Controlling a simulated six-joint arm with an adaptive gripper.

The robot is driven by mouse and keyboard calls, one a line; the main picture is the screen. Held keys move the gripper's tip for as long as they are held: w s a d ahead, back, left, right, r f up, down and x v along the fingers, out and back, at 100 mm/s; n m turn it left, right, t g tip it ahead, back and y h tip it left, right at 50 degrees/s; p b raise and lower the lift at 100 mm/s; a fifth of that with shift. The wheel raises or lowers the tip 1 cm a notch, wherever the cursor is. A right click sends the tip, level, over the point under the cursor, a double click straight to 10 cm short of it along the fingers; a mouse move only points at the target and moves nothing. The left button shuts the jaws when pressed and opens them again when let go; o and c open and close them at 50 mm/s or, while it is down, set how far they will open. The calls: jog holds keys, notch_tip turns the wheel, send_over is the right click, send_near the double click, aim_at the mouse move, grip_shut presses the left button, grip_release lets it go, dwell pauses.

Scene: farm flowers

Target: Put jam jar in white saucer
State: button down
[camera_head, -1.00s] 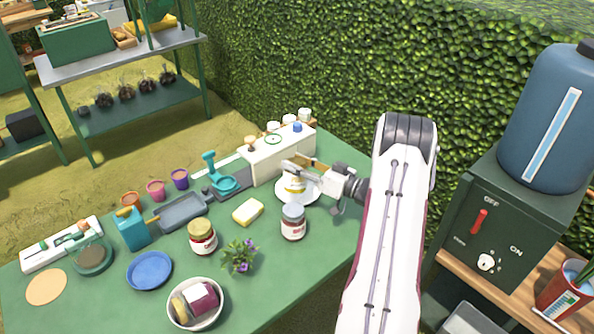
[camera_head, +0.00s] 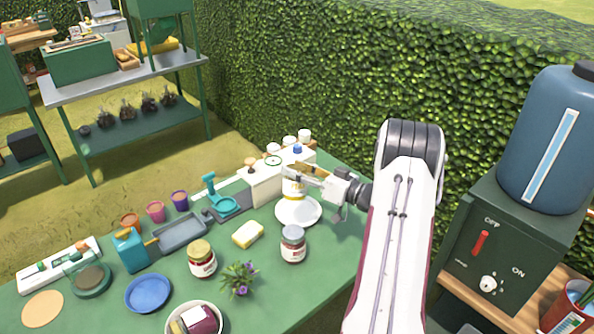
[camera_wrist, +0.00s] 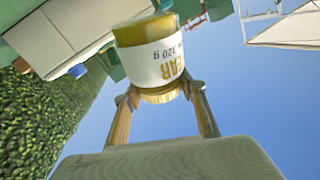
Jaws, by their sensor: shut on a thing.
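My gripper (camera_head: 303,174) is shut on a jam jar (camera_head: 292,188) with yellow contents and a white label. In the wrist view the fingers (camera_wrist: 163,92) grip its yellow lid end, and the jar (camera_wrist: 150,52) shows "EAR" and "320 g" on its label. The white saucer (camera_head: 298,213) lies on the green table just below the held jar. The jar appears raised over the saucer's far side; the exact gap is hard to tell. Two other jars stand on the table: one with a grey lid (camera_head: 292,245) and one with a yellow lid (camera_head: 202,260).
A white box (camera_head: 266,184) stands close behind the saucer. A yellow sponge (camera_head: 248,234), a purple-flowered plant (camera_head: 240,279), a blue plate (camera_head: 148,293) and a white bowl (camera_head: 194,323) stand left and in front. A hedge (camera_head: 320,80) rises behind the table.

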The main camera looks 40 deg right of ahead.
jog(key=shift+d+r, duration=0.1)
jog(key=shift+r, duration=0.05)
dwell(0.4)
jog(key=shift+w+d+r+m+h, duration=0.15)
jog(key=shift+d+m+h, duration=0.15)
jog(key=shift+d, duration=0.15)
jog(key=m+h, duration=0.1)
jog(key=h, duration=0.1)
jog(key=d+m+h, duration=0.1)
jog(key=h, duration=0.1)
jog(key=w+r+m+h, duration=0.1)
jog(key=h, duration=0.1)
jog(key=shift+d+r+m+t, duration=0.1)
jog(key=shift+d+m+t, duration=0.05)
jog(key=shift+m+t, duration=0.2)
jog(key=w+a+r, duration=0.1)
jog(key=a+r, duration=0.1)
jog(key=a, duration=1.7)
jog(key=w+a+r+y, duration=0.1)
jog(key=w+a, duration=0.1)
jog(key=a, duration=1.7)
jog(key=shift+w+a+r+n+y, duration=0.2)
jog(key=shift+a+r+n+y, duration=0.1)
jog(key=shift+a+r+n, duration=0.15)
jog(key=shift+d, duration=0.25)
